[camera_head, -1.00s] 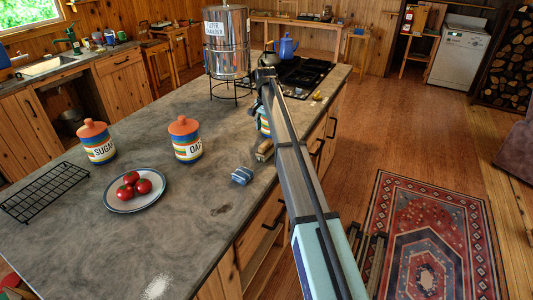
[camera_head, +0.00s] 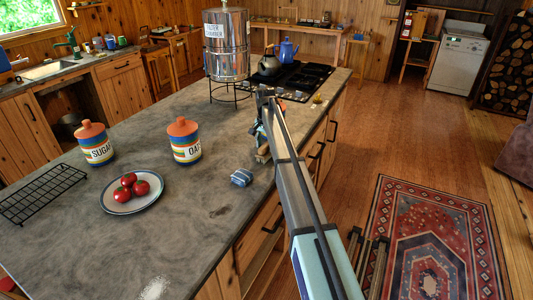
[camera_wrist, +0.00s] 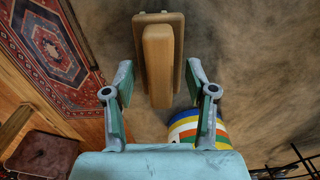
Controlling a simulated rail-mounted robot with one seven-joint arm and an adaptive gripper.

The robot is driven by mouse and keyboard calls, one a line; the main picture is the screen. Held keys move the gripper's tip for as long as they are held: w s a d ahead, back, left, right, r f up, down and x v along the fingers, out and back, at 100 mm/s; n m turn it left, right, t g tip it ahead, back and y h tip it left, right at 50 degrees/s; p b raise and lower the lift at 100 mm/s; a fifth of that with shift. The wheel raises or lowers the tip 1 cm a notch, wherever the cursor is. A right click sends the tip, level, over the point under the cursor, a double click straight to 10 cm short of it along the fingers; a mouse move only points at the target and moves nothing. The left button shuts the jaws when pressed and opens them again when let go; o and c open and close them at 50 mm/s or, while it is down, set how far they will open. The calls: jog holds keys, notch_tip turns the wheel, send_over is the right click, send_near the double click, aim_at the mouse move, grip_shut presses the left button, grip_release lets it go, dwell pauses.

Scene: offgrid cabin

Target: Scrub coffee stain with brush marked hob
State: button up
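A wooden brush (camera_wrist: 158,60) lies on the counter beneath my open gripper (camera_wrist: 159,82), its raised grip between the two fingers in the wrist view with gaps on both sides. I cannot tell how far above it the fingers are. In the head view the brush (camera_head: 262,153) shows partly beside my arm, near the counter's right edge. No hob marking is legible. A small dark brown stain (camera_head: 219,211) is on the grey counter (camera_head: 110,225), nearer than the brush. My gripper is mostly hidden by my arm in the head view.
A striped jar (camera_wrist: 200,128) stands close by the gripper. A blue sponge-like block (camera_head: 241,177) lies between brush and stain. Sugar (camera_head: 96,148) and oats (camera_head: 185,145) jars, a plate (camera_head: 118,208) of tomatoes and a wire rack (camera_head: 35,197) stand left. A pale patch (camera_head: 155,288) is at the front.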

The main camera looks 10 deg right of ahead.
grip_shut()
jog(key=shift+r, duration=0.1)
jog(key=shift+r+p, duration=1.45)
jog(key=shift+r, duration=1.5)
